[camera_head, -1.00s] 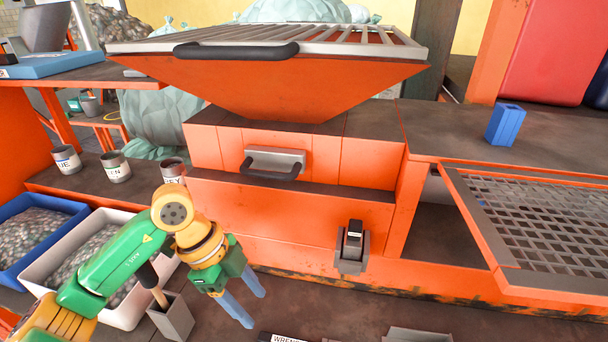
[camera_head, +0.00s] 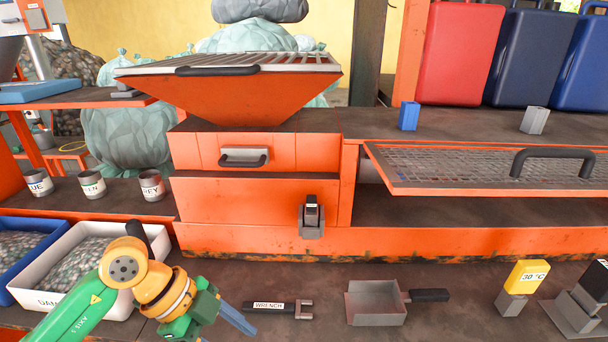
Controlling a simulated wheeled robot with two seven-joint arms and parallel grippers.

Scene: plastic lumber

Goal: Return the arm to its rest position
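My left arm comes in from the lower left, green and yellow. Its gripper (camera_head: 238,320) has blue fingers and is low in the head view, over the dark worktop, just left of the wrench. Only a narrow blue finger shape shows, so I cannot tell the gap between the fingers. No object shows in it. My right arm and gripper are not in view.
A wrench (camera_head: 275,306), a grey pan (camera_head: 376,304) and a yellow block marked 30 °C (camera_head: 525,276) are on the worktop. A white bin (camera_head: 36,296) is beside my arm. The orange machine (camera_head: 255,205) with a hopper (camera_head: 235,96) stands behind. The worktop between wrench and pan is clear.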

